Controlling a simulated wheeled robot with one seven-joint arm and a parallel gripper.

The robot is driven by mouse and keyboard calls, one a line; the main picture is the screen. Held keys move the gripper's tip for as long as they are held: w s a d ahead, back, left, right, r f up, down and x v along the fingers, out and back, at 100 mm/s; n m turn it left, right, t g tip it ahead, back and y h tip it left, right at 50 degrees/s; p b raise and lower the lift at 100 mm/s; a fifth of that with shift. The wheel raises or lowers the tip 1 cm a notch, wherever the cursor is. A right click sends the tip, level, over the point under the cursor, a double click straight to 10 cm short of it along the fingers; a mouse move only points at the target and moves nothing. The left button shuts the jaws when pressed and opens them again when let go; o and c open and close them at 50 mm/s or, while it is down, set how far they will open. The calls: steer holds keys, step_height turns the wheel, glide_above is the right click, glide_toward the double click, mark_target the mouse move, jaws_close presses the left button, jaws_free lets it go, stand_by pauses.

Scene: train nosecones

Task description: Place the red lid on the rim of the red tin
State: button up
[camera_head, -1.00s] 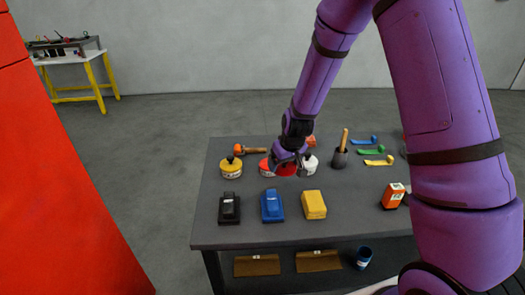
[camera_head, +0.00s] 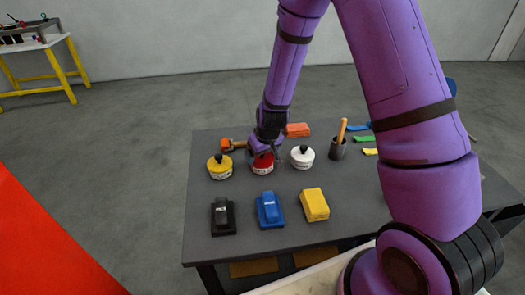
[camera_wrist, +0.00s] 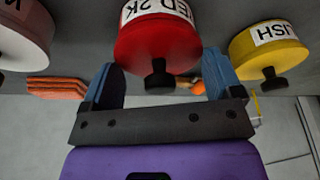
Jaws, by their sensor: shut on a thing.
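The red tin (camera_head: 262,168), with a white label, stands on the grey table between the yellow tin and the white tin. My gripper (camera_head: 262,150) is directly above it and partly hides its top. In the wrist view my gripper (camera_wrist: 162,62) has its two blue fingers on either side of the red lid (camera_wrist: 160,58), shut on it. The lid's black knob (camera_wrist: 158,78) points toward my palm. The lid lines up with the labelled red tin (camera_wrist: 155,22) and looks to be at its rim; I cannot tell whether it is fully seated.
The yellow tin (camera_head: 220,167) and white tin (camera_head: 302,157) stand close on either side. Black (camera_head: 223,216), blue (camera_head: 269,210) and yellow (camera_head: 314,204) blocks lie in front. Behind are an orange-headed mallet (camera_head: 231,144) and an orange block (camera_head: 298,130).

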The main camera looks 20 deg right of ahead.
mark_target(268, 164)
steer(key=shift+f, duration=0.15)
steer(key=o, duration=0.7)
steer(key=shift+r, duration=0.6)
steer(key=s+d+r, duration=0.1)
steer(key=s+r, duration=0.4)
steer(key=r, duration=0.4)
steer(key=s+d+r+t, duration=0.1)
steer(key=s+r, duration=0.3)
steer(key=r, duration=0.6)
steer(key=s+d+r, duration=0.2)
steer(key=s+r, duration=0.3)
steer(key=r, duration=0.4)
steer(key=shift+s+d+r+m+t+h, duration=0.15)
steer(key=shift+s+d+r+m, duration=0.3)
steer(key=shift+s+r, duration=1.6)
steer(key=shift+s+d+r+m+t+h, duration=0.1)
steer(key=shift+s+d+r+m, duration=0.35)
steer(key=shift+s, duration=2.85)
steer(key=shift+s+d+r+m+t+h, duration=0.2)
steer(key=shift+s+d+r, duration=0.35)
steer(key=shift+s+r, duration=1.6)
